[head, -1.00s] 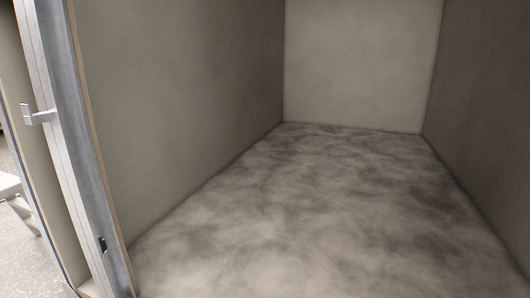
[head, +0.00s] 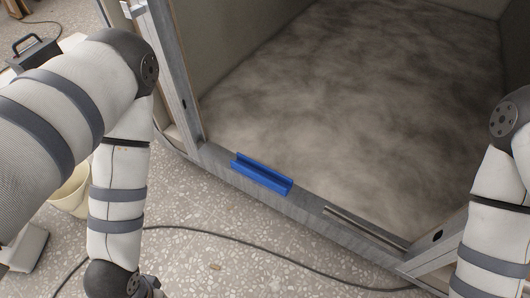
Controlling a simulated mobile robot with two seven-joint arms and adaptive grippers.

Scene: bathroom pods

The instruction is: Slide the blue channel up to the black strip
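The blue channel (head: 262,175) lies along the top of the grey metal sill (head: 225,163) at the pod's open front, in the middle of the head view. Its open groove faces up. Further right along the same sill is a thin, dark-edged strip (head: 365,228), which may be the black strip. A stretch of bare sill separates the two. My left arm hangs down at the left and my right arm at the right edge. Both grippers are outside the picture, and neither arm touches the channel.
The pod's marbled floor (head: 350,100) is empty behind the sill. An upright metal post (head: 172,75) stands at the sill's left end. A dark cable (head: 240,239) runs across the speckled ground in front. A cream bucket (head: 70,192) stands at left, partly hidden by my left arm.

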